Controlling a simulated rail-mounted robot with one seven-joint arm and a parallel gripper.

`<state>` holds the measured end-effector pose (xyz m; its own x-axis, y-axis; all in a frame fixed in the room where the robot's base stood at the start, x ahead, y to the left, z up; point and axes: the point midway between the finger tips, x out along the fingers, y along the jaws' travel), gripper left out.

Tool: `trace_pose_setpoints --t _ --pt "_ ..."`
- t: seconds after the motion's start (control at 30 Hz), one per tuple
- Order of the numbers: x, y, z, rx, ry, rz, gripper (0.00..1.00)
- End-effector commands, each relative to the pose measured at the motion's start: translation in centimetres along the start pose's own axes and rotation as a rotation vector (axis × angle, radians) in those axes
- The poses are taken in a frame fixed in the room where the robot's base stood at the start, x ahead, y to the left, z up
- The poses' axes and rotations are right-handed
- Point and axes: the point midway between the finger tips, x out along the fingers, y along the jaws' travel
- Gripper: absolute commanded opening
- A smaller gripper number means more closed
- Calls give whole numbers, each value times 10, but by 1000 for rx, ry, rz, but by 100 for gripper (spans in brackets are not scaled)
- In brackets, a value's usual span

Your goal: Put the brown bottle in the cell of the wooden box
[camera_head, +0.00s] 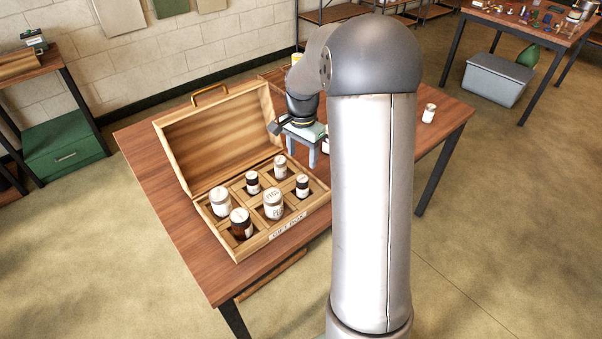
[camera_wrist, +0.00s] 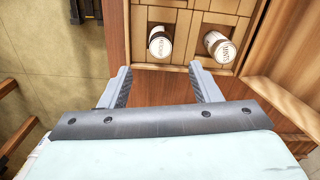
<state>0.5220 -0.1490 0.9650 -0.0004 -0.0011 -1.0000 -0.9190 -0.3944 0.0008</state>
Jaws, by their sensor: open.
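The open wooden box (camera_head: 256,248) stands on the table with its lid raised. Its cells hold several bottles and jars. Brown bottles with white labels stand in the front-left cell (camera_head: 241,225), the back-left part (camera_head: 252,183) and the right side (camera_head: 302,186). White jars stand among them. My gripper (camera_head: 302,158) is open and empty, above and behind the box's right end. In the wrist view my gripper (camera_wrist: 160,74) has bare tabletop between its fingers, and two white-capped containers (camera_wrist: 160,42) (camera_wrist: 219,46) sit in cells ahead. I cannot tell which brown bottle is meant.
A small white-labelled object (camera_head: 325,146) on the table is mostly hidden by my arm. A white bottle (camera_head: 429,113) stands near the table's right end. The tabletop (camera_head: 180,225) left of the box is clear. The raised lid (camera_head: 222,140) stands close to my gripper.

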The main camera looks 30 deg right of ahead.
Motion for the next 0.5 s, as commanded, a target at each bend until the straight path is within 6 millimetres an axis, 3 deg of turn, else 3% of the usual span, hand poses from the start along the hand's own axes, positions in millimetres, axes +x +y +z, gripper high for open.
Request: trace_pose_setpoints --t 0.07,0.17,0.3,0.4,0.5 --pt "-13 4 17 -62 7 -1 57" --pt "-34 21 58 -228 19 -1 57" --pt "-57 68 133 -559 34 -1 57" --pt "-62 108 180 -785 37 -8 57" --pt "-58 142 213 -972 38 -17 57"
